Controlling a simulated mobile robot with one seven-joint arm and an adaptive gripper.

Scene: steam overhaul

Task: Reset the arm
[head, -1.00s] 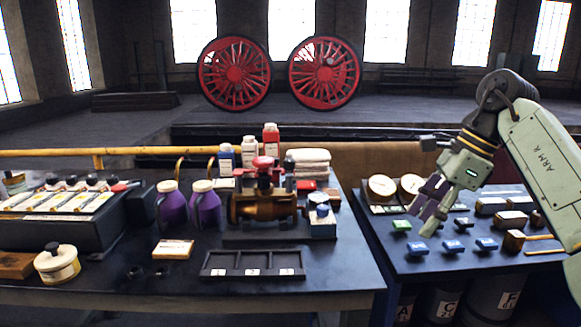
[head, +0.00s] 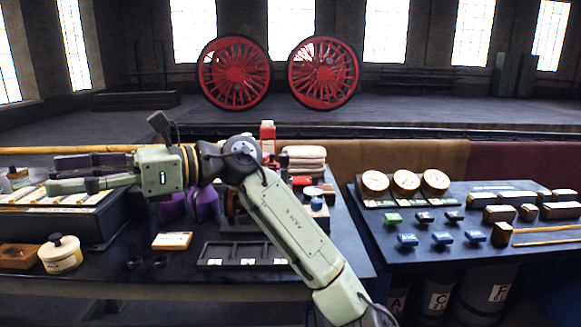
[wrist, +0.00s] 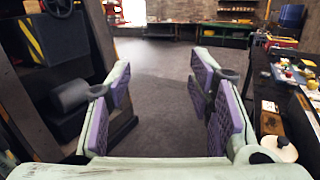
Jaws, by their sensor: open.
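My gripper (head: 72,174) is at the left of the head view, pointing left, with my arm stretched across the workbench. In the head view it overlaps the black tray unit at the left end of the bench. Its fingers have purple pads and stand apart. The wrist view also shows my gripper (wrist: 160,95) open and empty, with bare floor between the fingers. My arm hides most of the purple bottles (head: 203,204) and most of the brass valve in the head view.
The workbench holds a cream lidded jar (head: 61,255), a small wooden-edged card (head: 172,240) and a black compartment tray (head: 243,254). A second table (head: 470,262) at right carries gauges (head: 405,182) and small blocks. A dark rack (wrist: 60,45) stands left in the wrist view.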

